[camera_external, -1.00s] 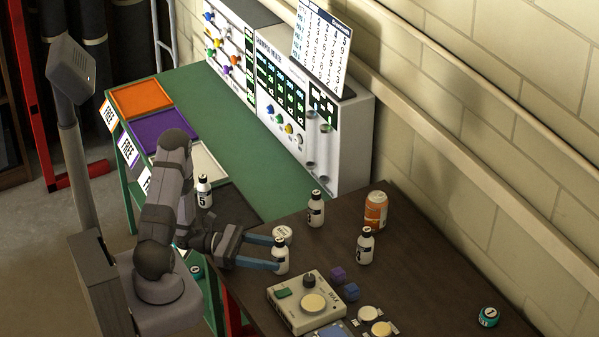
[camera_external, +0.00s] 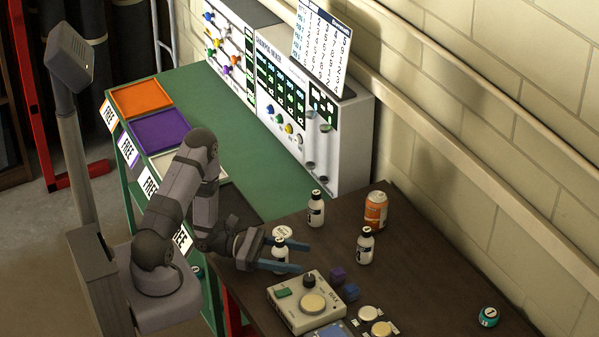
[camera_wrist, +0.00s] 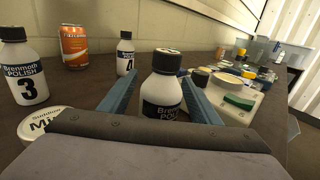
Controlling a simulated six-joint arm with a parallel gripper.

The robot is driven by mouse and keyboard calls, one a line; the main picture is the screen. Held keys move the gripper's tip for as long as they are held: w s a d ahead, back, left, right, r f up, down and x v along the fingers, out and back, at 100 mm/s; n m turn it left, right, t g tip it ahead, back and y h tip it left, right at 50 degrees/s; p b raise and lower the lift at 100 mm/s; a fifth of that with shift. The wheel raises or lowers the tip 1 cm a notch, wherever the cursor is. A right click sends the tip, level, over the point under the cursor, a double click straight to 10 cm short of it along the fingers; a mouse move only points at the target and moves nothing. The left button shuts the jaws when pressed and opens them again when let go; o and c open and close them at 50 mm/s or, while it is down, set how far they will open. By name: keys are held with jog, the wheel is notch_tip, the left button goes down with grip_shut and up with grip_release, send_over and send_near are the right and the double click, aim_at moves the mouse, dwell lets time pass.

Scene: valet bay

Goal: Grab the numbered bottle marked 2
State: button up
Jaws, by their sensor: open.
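A white bottle with a black cap (camera_external: 280,254) stands upright on the dark brown table. In the wrist view this bottle (camera_wrist: 161,90) sits between my two blue fingers, labelled "Brenmoth POLISH"; its number is hidden behind my gripper's body. My gripper (camera_external: 304,259) is open, with a finger on each side of the bottle and the fingertips reaching past it. Gaps show beside the bottle in the wrist view. I see no readable 2 on any bottle.
A bottle marked 3 (camera_wrist: 27,72) and one marked 4 (camera_wrist: 125,55) stand to the left in the wrist view, near an orange can (camera_wrist: 74,46). A round tin (camera_external: 282,232) is close to my fingers. A cream scale-like device (camera_external: 306,303) stands in front.

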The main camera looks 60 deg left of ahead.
jog(key=shift+c, duration=0.3)
jog(key=c, duration=1.2)
jog(key=shift+o, duration=0.2)
jog(key=shift+r, duration=0.1)
notch_tip(320, 180, up, 10)
jog(key=shift+b, duration=0.4)
